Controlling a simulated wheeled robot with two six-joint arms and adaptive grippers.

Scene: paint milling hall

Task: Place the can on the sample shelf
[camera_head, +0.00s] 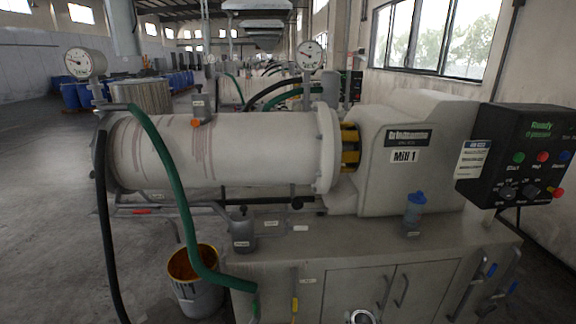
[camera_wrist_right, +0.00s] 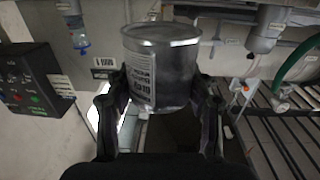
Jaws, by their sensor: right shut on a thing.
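My right gripper (camera_wrist_right: 159,84) is shut on a grey metal can (camera_wrist_right: 162,68). The can has a shiny rim and a white printed label, and stands roughly upright between the two dark fingers. In the head view, a small round metallic rim, probably the can's top (camera_head: 362,317), shows at the bottom edge in front of the cabinet. The rest of the can and most of the right gripper are out of that view. I cannot tell for sure which surface is the sample shelf; a ledge with small labels (camera_head: 285,226) runs below the mill. My left gripper is not in view.
Mill 1 (camera_head: 235,150) fills the middle. A blue-capped bottle (camera_head: 414,212) and a dark grey container (camera_head: 243,232) stand along the bench. A bucket (camera_head: 197,290), a green hose (camera_head: 180,190) and a control box (camera_head: 520,155) are near. The bench top (camera_head: 375,238) has free room.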

